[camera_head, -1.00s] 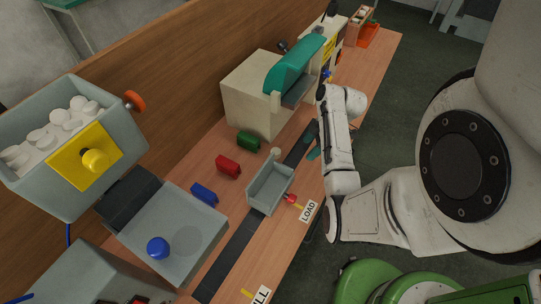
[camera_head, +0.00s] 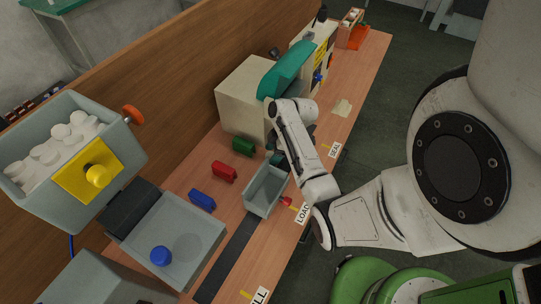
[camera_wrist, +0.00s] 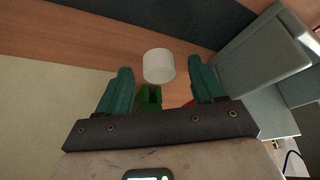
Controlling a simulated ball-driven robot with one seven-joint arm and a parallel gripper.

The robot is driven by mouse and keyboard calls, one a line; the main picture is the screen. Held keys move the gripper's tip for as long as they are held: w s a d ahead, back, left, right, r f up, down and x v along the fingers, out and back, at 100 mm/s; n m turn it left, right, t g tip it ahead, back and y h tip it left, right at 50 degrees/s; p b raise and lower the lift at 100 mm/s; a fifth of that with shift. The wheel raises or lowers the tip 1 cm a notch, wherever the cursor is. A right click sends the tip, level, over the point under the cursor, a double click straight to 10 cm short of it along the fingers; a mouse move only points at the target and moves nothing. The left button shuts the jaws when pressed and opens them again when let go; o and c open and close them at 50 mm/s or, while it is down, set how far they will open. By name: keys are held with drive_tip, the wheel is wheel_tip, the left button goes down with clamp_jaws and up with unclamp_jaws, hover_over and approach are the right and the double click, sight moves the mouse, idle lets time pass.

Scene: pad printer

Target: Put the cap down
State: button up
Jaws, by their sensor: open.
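The white cap (camera_wrist: 159,66) is a short cylinder in the wrist view, against the wooden bench top. It lies between my two teal fingertips, with a visible gap on each side. My gripper (camera_wrist: 160,66) is open and holds nothing. In the head view my gripper (camera_head: 276,159) is low beside the far end of the grey open bin, and my arm hides the cap there. I cannot tell how far the cap is from the fingertips in depth.
The grey bin (camera_head: 263,199) stands on the bench (camera_head: 345,112), close to my gripper. Green (camera_head: 243,147), red (camera_head: 223,172) and blue (camera_head: 202,200) blocks line the left. A beige machine (camera_head: 238,88) with a teal head (camera_head: 287,72) stands behind. A hopper (camera_head: 128,150) holds several white pieces.

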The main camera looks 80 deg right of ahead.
drive_tip(key=shift+c, duration=0.5)
drive_tip(key=c, duration=1.1)
